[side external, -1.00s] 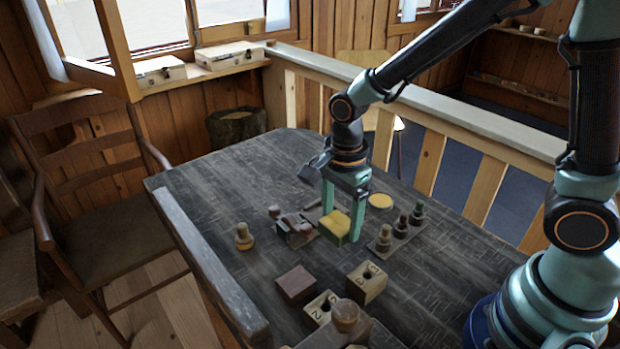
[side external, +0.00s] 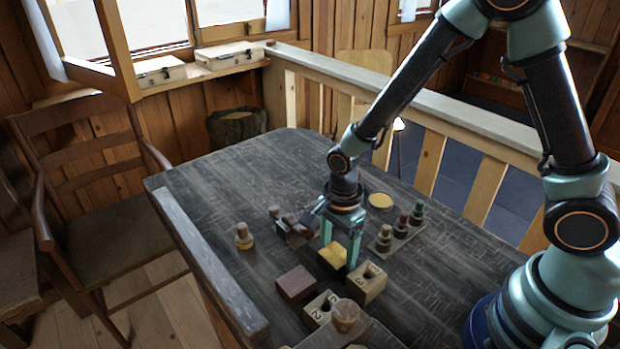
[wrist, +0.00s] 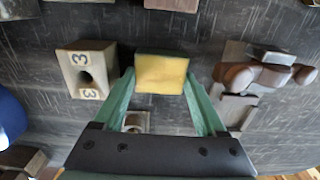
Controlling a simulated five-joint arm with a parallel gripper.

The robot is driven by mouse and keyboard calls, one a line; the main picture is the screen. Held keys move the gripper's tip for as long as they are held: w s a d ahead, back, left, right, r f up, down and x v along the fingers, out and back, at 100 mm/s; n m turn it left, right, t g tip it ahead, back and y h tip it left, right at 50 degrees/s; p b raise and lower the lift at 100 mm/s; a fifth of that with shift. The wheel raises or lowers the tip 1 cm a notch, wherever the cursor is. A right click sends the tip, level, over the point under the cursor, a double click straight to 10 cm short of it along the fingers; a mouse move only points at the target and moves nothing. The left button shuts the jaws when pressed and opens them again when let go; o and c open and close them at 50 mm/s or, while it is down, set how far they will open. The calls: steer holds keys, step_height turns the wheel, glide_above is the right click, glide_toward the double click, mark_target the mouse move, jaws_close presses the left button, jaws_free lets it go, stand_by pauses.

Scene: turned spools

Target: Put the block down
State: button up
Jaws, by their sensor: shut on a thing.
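The block with a yellow top (side external: 332,255) is between the two green fingers of my gripper (side external: 340,255), near the middle of the table. My gripper is shut on it and points down. In the wrist view the block's yellow face (wrist: 161,73) shows between the fingertips (wrist: 160,80). I cannot tell whether its underside touches the table.
A holed wooden block marked 3 (side external: 366,282) stands close right of the held block. A brown block (side external: 296,283) and another holed block (side external: 320,309) are nearer the camera. A spool rack (side external: 398,232) stands behind right.

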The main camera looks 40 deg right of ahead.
mark_target(338, 253)
steer(key=shift+f, duration=0.1)
steer(key=o, duration=1.3)
steer(key=shift+c, duration=0.2)
step_height(338, 253, up, 12)
steer(key=s+d+r+n+t, duration=0.2)
steer(key=d+r+n, duration=0.2)
steer(key=n, duration=0.5)
steer(key=s+d+r+n+t, duration=0.3)
steer(key=d+r+n, duration=0.2)
steer(key=r+n, duration=0.3)
steer(key=shift+d+n+t, duration=0.25)
steer(key=shift+n+t, duration=0.05)
steer(key=shift+n, duration=0.2)
